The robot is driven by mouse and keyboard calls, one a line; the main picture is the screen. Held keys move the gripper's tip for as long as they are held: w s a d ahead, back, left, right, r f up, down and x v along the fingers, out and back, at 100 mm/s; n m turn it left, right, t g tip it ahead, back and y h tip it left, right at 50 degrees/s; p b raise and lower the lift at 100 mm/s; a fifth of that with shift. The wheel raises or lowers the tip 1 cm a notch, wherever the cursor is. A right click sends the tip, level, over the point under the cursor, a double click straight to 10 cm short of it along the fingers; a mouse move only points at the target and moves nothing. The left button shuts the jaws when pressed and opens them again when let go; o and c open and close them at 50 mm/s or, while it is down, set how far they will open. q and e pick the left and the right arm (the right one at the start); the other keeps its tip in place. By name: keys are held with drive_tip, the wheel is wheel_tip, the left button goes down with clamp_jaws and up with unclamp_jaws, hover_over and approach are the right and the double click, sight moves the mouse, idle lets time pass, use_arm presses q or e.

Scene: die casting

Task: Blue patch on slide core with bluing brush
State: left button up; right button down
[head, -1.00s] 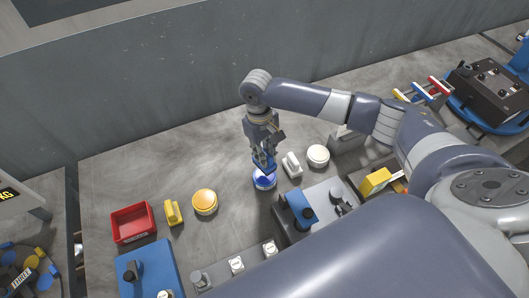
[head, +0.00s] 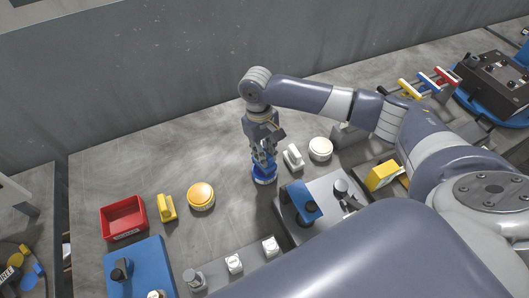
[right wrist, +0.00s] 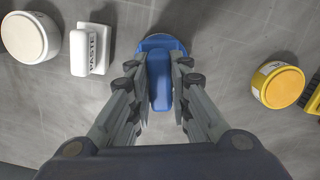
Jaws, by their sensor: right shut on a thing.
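My right gripper (head: 263,162) is shut on a blue bluing brush (right wrist: 160,80), directly above a round blue pot (head: 265,180). In the head view the brush's lower end meets the pot's top; I cannot tell how far in it goes. In the right wrist view the pot (right wrist: 162,42) shows partly behind the brush. A metal fixture with a blue block (head: 302,202) stands to the right and nearer; I cannot tell for sure which part is the slide core. My left gripper is not in view.
A white brush (head: 293,157) and white pot (head: 320,149) stand right of the blue pot. A yellow pot (head: 201,196), yellow brush (head: 166,207) and red tray (head: 124,219) are on the left. The bench towards the wall is clear.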

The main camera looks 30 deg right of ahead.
drive_tip(key=shift+f, duration=0.5)
idle(0.7)
drive_tip(key=shift+s+f+p, duration=0.1)
drive_tip(key=shift+p, duration=0.35)
idle(2.2)
wheel_tip(320, 180, up, 7)
drive_tip(key=p, duration=0.8)
drive_tip(key=shift+p, duration=0.35)
idle(0.5)
